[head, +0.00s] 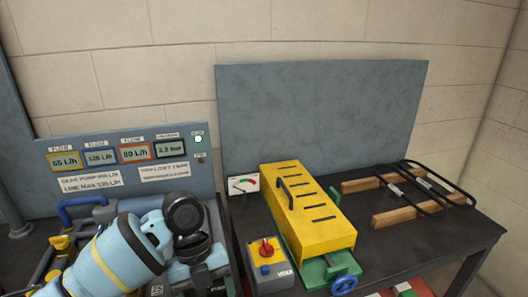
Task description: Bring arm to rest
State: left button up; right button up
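A light blue rounded body (118,254) with a yellow band and dark round joints fills the lower left of the head view. It looks like one of my arm links, but I cannot be sure. It covers part of the bench and the equipment behind it. No gripper fingers show anywhere, so I cannot see whether either gripper is open or holds anything.
A grey panel with several displays (125,165) stands behind at left. A yellow slotted cover (310,218) sits on a green base with a blue handwheel (344,285). A red-knob switch box (268,265) stands beside it. Black frames (432,188) lie on wooden blocks at right.

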pick_arm(q)
jog(key=s+d+f+n+t+h+p, duration=0.1)
jog(key=s+d+f+n+t+h, duration=0.2)
jog(key=f+n, duration=0.55)
jog(key=s+d+f+n+t+h+p, duration=0.1)
jog(key=s+d+f+n+t+h, duration=0.15)
jog(key=f+n, duration=0.55)
jog(key=s+a+f+n+t+y, duration=0.2)
jog(key=s+a+n, duration=0.4)
jog(key=s, duration=0.3)
jog(key=s+a+f+n+t+y+p, duration=0.1)
jog(key=s+a+f+n+t+y, duration=0.2)
jog(key=s+a+f+n+t, duration=0.2)
jog(key=s+a+n, duration=0.2)
jog(key=s+a, duration=0.2)
jog(key=s, duration=0.1)
jog(key=shift+s+f+y, duration=0.15)
jog(key=shift+s+y, duration=0.15)
jog(key=shift+y, duration=0.05)
pick_arm(e)
jog(key=shift+t, duration=0.5)
jog(key=w+r, duration=0.3)
jog(key=r, duration=0.1)
jog(key=shift+w+d+r, duration=0.1)
jog(key=shift+w+d, duration=0.15)
jog(key=shift+w, duration=0.05)
jog(key=shift+a, duration=0.1)
